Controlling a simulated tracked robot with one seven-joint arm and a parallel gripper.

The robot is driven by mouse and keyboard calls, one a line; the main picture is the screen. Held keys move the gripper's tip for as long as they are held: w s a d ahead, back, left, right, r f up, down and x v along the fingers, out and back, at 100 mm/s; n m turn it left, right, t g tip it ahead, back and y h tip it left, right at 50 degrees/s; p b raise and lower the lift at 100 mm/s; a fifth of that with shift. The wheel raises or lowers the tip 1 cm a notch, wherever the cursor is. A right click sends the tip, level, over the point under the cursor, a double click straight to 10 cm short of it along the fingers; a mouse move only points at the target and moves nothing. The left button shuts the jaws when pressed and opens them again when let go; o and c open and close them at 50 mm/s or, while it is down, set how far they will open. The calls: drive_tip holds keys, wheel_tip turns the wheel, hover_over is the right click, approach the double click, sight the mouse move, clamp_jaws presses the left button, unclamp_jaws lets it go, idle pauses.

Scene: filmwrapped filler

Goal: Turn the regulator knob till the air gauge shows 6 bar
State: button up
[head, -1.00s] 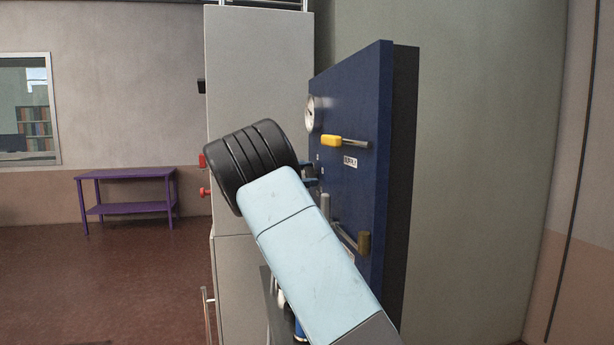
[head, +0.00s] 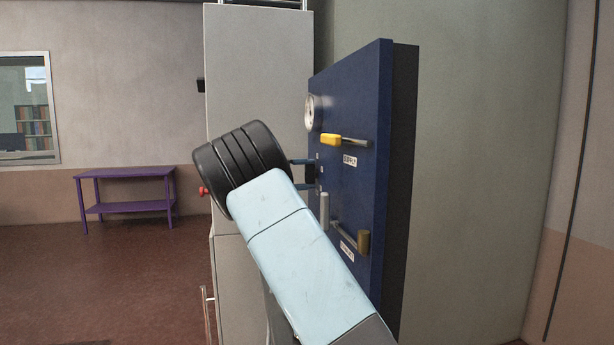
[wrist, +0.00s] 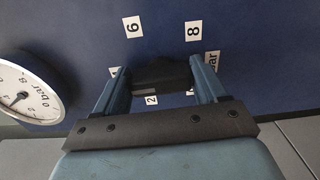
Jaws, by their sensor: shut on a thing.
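The regulator knob (wrist: 162,72) is a dark block on the blue panel (head: 355,110). My gripper (wrist: 161,80) is shut on it, with one blue finger on each side in the wrist view. In the head view, my gripper (head: 303,174) reaches the panel from the left, one finger above the other, and the dark knob (head: 310,174) shows between them. Number labels 6 (wrist: 133,27), 8 (wrist: 193,31) and 2 (wrist: 151,100) surround the knob. The white air gauge (wrist: 28,88) is cut off at the left; I cannot read its needle reliably. The gauge (head: 309,112) is edge-on in the head view.
A yellow-handled lever (head: 331,140) sticks out above the knob, over a label. A grey post (head: 325,210) and a brown-ended lever (head: 364,242) are below. A grey cabinet (head: 258,70) stands behind. A purple table (head: 125,173) is far left.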

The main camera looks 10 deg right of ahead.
drive_tip(key=m, duration=0.5)
drive_tip(key=shift+a+f+m, duration=0.1)
drive_tip(key=shift+f+m, duration=0.2)
drive_tip(key=shift+f, duration=0.1)
drive_tip(key=m, duration=0.5)
drive_tip(key=shift+f, duration=0.1)
drive_tip(key=m, duration=0.5)
drive_tip(key=shift+w+m, duration=0.2)
drive_tip(key=shift+m, duration=0.2)
drive_tip(key=m, duration=0.4)
drive_tip(key=shift+w+m, duration=0.15)
drive_tip(key=shift+m, duration=0.25)
drive_tip(key=o, duration=1)
drive_tip(key=shift+c, duration=0.2)
